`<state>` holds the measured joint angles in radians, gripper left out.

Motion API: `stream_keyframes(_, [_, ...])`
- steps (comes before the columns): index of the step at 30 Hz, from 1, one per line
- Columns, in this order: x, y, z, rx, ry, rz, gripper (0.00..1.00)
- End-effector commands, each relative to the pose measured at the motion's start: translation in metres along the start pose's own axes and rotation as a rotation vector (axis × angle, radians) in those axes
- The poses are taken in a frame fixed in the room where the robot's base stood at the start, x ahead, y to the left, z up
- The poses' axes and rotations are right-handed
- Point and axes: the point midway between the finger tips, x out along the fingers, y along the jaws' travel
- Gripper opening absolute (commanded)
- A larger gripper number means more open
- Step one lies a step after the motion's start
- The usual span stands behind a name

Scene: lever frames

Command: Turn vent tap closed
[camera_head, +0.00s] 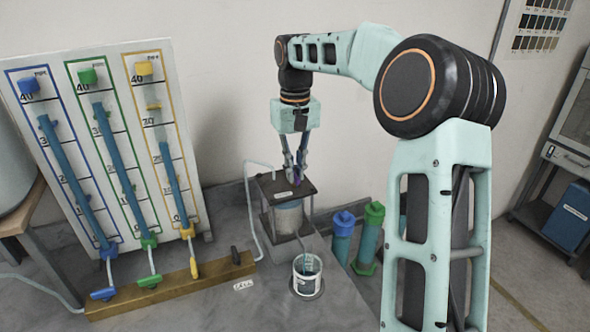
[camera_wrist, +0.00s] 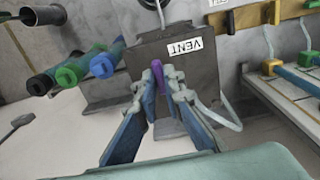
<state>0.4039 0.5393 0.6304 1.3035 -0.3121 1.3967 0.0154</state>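The vent tap (camera_wrist: 157,76) shows as a purple handle beside the label reading VENT (camera_wrist: 186,48), on the dark top plate (camera_wrist: 150,58) of a small stand. In the head view the plate (camera_head: 268,187) sits over a clear vessel (camera_head: 288,217), and the tap is mostly hidden by the fingers. My gripper (camera_wrist: 164,78) points down at the plate, with one finger on each side of the purple handle. The left finger lies close against the handle. Whether the right finger touches it is unclear.
A measured cup (camera_head: 307,275) stands in front of the stand. Blue and green capped cylinders (camera_head: 343,232) are to its right. On the left, a board with three graduated tubes (camera_head: 120,150) stands behind a wooden manifold (camera_head: 170,289) with coloured levers.

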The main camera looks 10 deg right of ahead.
Motion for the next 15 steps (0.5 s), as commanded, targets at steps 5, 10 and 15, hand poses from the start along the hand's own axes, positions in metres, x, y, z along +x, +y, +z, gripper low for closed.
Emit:
stream_keyframes(5, [-0.0003, 0.0001, -0.0001, 0.001, 0.000, 0.000, 0.00])
stream_keyframes(10, [-0.0009, -0.0003, -0.0001, 0.018, 0.000, 0.000, 0.00])
stream_keyframes(15, [-0.0017, -0.0001, -0.0004, 0.083, 0.001, 0.002, 0.00])
